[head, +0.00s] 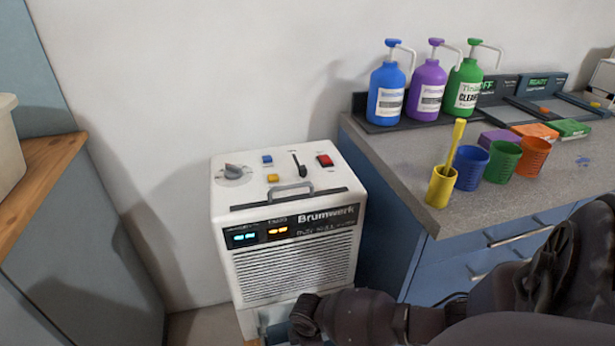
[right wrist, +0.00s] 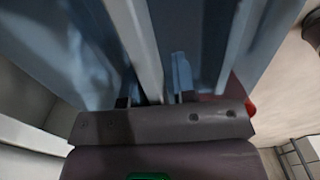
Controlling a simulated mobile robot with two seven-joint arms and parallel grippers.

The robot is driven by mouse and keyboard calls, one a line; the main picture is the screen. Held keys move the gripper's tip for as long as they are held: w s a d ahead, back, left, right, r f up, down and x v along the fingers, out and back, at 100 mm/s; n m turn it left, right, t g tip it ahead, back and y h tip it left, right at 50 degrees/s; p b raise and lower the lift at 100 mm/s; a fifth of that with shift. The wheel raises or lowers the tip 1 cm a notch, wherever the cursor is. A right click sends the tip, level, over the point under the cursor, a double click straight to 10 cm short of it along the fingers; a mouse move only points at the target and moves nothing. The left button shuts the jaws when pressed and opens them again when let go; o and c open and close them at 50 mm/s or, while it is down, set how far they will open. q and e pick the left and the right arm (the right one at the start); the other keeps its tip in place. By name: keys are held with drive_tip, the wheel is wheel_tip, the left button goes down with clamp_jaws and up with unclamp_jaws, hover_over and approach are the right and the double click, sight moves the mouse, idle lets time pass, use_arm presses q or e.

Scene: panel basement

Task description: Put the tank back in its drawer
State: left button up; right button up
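The white dehumidifier (head: 292,275) stands on the floor against the wall. At its lower front a bluish part, which looks like the tank (head: 274,316), shows beside my right arm's dark end; most of it is hidden. In the right wrist view, my right gripper (right wrist: 155,98) has its dark fingers apart at a pale upright strip and translucent blue-grey surfaces (right wrist: 75,50). Whether the fingers press on the strip is unclear. The drawer opening is hidden by my arm and the lower frame edge. My left gripper is out of view.
A grey-topped blue cabinet (head: 400,160) stands close on the right, holding pump bottles (head: 430,90), coloured cups (head: 502,160) and boxes. A wood-topped cabinet (head: 70,240) stands on the left. A narrow floor strip (head: 205,325) is clear left of the dehumidifier.

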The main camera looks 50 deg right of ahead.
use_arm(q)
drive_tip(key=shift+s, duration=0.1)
use_arm(e)
drive_tip(key=shift+o, duration=0.7)
drive_tip(key=shift+r, duration=0.1)
drive_tip(key=shift+w+r, duration=0.1)
drive_tip(key=shift+r, duration=0.1)
drive_tip(key=r+p, duration=0.2)
drive_tip(key=r, duration=0.2)
drive_tip(key=shift+w+r, duration=0.2)
wheel_tip(320, 180, up, 6)
drive_tip(key=shift+s+f+p, duration=0.1)
drive_tip(key=shift+p, duration=1)
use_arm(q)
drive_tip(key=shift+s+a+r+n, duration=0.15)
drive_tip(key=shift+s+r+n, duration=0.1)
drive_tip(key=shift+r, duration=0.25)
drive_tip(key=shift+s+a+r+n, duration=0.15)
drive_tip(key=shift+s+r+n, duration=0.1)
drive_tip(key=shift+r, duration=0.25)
use_arm(e)
drive_tip(key=shift+s+r, duration=0.2)
drive_tip(key=shift+r, duration=0.6)
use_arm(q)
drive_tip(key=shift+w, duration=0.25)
